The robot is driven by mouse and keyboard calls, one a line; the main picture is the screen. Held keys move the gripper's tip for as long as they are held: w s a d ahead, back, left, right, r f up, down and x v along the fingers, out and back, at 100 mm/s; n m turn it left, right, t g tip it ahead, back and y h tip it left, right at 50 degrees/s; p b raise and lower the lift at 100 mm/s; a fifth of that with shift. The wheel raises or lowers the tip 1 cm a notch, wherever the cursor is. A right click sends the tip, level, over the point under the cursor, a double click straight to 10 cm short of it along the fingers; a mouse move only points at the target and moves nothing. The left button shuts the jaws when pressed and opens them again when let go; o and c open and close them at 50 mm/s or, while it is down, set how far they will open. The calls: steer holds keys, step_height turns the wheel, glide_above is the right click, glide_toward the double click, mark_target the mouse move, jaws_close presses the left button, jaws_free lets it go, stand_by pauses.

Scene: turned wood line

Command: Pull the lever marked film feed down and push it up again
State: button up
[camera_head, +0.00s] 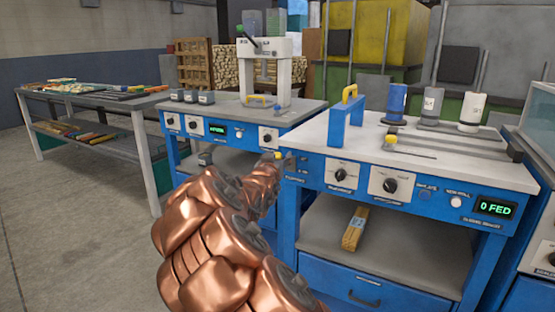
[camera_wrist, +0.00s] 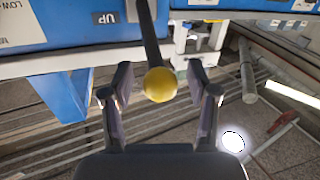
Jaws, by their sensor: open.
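A dark lever with a round yellow knob (camera_wrist: 160,84) hangs from a blue bench front in the wrist view. A label reading UP (camera_wrist: 107,18) is left of the lever. My gripper (camera_wrist: 160,70) is open, with one finger on each side of the knob and a visible gap on both sides. In the head view, a small yellow knob (camera_head: 277,155) shows at the left end of the right blue bench (camera_head: 330,240), just past my copper arm. My arm hides the gripper there. I cannot read a film feed mark in either view.
The right bench has dials, a green display reading 0 FED (camera_head: 496,208), a blue block with a yellow handle (camera_head: 346,118) and several rollers. A second blue bench with a white press (camera_head: 265,70) stands left. Open floor (camera_head: 80,220) lies at the left.

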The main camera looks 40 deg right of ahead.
jaws_close()
stand_by(0.6)
